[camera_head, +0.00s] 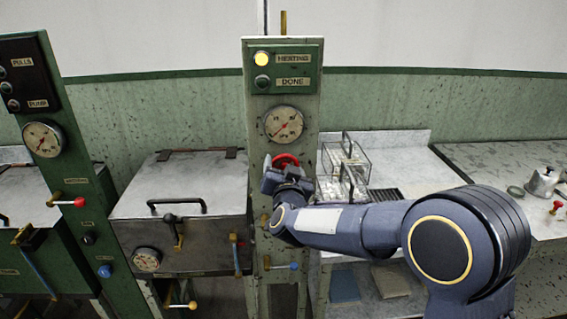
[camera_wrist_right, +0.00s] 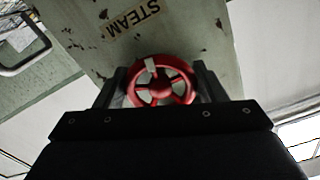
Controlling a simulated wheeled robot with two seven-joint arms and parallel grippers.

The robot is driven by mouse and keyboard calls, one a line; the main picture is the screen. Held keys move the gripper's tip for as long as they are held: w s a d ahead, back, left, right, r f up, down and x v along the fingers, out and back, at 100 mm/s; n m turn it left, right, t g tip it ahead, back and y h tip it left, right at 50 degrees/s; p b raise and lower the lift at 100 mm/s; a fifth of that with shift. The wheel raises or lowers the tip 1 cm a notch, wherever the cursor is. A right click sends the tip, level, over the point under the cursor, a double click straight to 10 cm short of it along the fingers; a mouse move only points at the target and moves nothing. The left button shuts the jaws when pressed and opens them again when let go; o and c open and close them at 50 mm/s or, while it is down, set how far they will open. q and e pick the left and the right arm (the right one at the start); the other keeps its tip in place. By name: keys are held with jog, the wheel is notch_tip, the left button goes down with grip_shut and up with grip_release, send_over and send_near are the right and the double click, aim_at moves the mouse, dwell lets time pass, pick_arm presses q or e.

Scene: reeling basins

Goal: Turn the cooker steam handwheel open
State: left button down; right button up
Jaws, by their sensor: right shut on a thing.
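The red steam handwheel (camera_head: 286,160) is on the green column (camera_head: 284,200) below a round gauge. In the right wrist view the handwheel (camera_wrist_right: 161,81) sits between my two fingers, beside a STEAM label (camera_wrist_right: 132,20). My right gripper (camera_head: 284,172) is at the wheel and shut on it. In the head view the gripper hides the wheel's lower part. My left gripper is in neither view.
Above the wheel are a gauge (camera_head: 284,124) and a panel (camera_head: 283,69) with its HEATING lamp lit yellow and its DONE lamp dark. A lidded metal cooker (camera_head: 185,190) stands left. A wire basket (camera_head: 345,160) sits on the counter right.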

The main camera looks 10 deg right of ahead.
jog(key=shift+f+n+p, duration=0.15)
jog(key=shift+n+p, duration=0.25)
jog(key=shift+n, duration=0.7)
jog(key=o, duration=1)
jog(key=shift+s, duration=0.1)
jog(key=s+b, duration=0.1)
jog(key=s, duration=0.6)
jog(key=shift+s, duration=0.35)
jog(key=shift+a, duration=0.1)
